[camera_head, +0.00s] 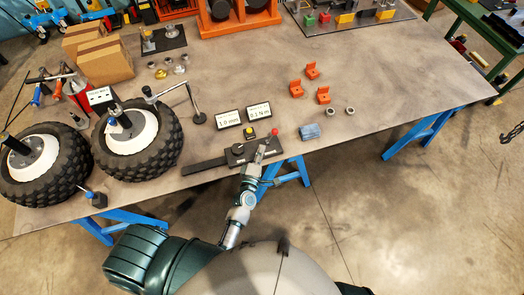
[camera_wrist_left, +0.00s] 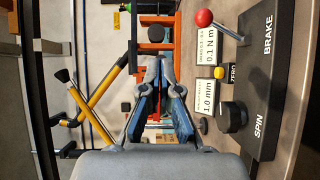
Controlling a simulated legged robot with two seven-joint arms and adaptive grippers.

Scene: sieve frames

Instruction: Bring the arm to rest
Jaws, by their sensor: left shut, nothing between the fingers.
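My left gripper (camera_head: 263,150) is at the table's front edge, by the dark control panel (camera_head: 237,157). In the left wrist view its two blue-padded fingers (camera_wrist_left: 159,72) come together at the tips with nothing between them. Whether the gripper touches the panel cannot be told from the head view. My right gripper is not in view.
Two display cards, 1.0 mm (camera_head: 228,118) and 0.1 N m (camera_head: 259,111), stand behind the panel. Two wheels (camera_head: 138,139) fill the table's left side. A blue block (camera_head: 310,132), small rings and orange blocks (camera_head: 323,96) lie to the right. The table's (camera_head: 420,75) right part is bare.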

